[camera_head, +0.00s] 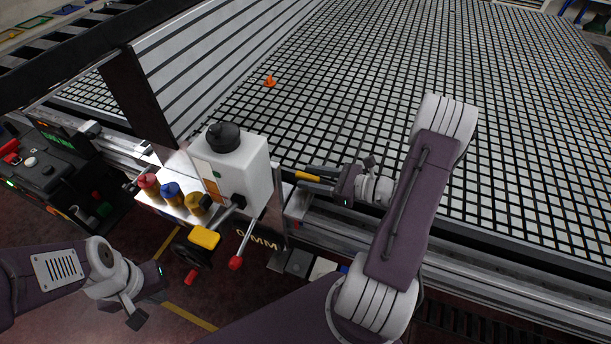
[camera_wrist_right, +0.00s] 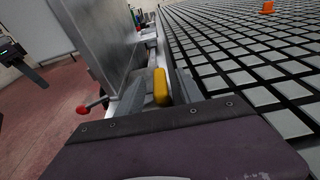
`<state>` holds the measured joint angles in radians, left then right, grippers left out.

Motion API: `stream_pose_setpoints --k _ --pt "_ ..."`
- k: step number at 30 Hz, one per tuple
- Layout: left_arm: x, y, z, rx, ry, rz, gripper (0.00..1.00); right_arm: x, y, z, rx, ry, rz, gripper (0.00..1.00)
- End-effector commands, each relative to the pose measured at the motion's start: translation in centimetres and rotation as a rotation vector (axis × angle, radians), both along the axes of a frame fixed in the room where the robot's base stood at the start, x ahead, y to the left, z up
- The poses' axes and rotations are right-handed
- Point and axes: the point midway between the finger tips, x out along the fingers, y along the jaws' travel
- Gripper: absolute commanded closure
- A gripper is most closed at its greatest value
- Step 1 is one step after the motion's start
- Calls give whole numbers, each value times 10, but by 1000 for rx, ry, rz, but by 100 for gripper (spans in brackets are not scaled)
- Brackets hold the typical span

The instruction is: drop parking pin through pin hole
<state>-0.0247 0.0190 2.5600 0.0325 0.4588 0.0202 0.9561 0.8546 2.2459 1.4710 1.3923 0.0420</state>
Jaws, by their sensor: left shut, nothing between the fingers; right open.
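A yellow piece (camera_head: 307,176), possibly the parking pin, is beside the white box at the table's near edge. In the right wrist view the yellow piece (camera_wrist_right: 161,87) stands ahead of the wrist, between the grey fingers. My right gripper (camera_head: 312,178) is open around it, with no visible grip on it. My left gripper (camera_head: 136,318) is shut and empty, low at the left over the floor, away from the table. I cannot make out the pin hole; it may be hidden by the carriage or my right gripper.
A white box (camera_head: 243,170) with a black cap stands left of my right gripper. Red, blue and yellow caps (camera_head: 172,193) and a red-knobbed lever (camera_head: 235,263) are close by. An orange object (camera_head: 270,82) lies on the grid table (camera_head: 400,60), which is otherwise largely clear.

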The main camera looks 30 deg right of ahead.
Motion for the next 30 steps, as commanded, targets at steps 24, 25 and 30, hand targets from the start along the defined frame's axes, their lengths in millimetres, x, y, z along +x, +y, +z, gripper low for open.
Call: stream_pose_setpoints --k 24,25,30 --pt "0 0 4 0 0 0 100 -53 -45 13 -1 -1 0 57" --pt "0 0 4 0 0 0 100 -53 -45 13 -1 -1 0 57" --pt "0 0 4 0 0 0 100 -53 -45 13 0 0 0 57"
